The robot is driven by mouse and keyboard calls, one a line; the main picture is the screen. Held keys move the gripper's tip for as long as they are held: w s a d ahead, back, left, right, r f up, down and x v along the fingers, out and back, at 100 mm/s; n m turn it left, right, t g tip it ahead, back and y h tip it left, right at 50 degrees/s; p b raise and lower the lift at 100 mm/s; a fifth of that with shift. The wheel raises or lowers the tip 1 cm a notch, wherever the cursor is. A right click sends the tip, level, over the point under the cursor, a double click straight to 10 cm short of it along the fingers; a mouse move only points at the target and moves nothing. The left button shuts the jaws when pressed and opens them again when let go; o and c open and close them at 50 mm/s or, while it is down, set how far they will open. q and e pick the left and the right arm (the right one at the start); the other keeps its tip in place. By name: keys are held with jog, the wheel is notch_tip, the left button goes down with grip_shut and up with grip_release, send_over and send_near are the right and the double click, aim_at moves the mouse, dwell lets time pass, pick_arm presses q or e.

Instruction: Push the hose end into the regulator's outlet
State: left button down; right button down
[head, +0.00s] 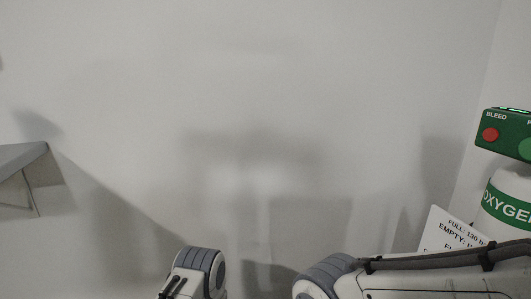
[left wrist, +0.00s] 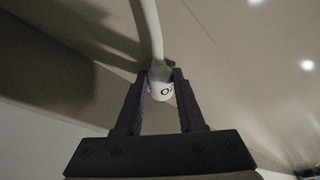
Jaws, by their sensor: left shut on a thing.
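My left gripper (left wrist: 160,76) shows in the left wrist view, its two dark fingers shut on the white hose end (left wrist: 161,91). The hose end carries a dark mark that looks like "O". The pale hose (left wrist: 149,35) runs from it up to the top of the picture. In the head view a green box (head: 502,133) marked "BLEED", with a red button, sits above a white cylinder (head: 490,222) with a green "OXYGEN" band, cut off at the right edge. I cannot tell whether this box is the regulator. No outlet shows. My right gripper is out of view.
A white card (head: 451,233) with printed text on full and empty stands by the cylinder. A grey shelf or panel edge (head: 22,158) juts in at the left. The plain wall (head: 270,90) between them is bare. My own arm links fill the bottom of the head view.

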pick_arm(q)
jog(key=shift+r, duration=0.1)
jog(key=shift+r+p, duration=1.4)
jog(key=shift+r, duration=0.05)
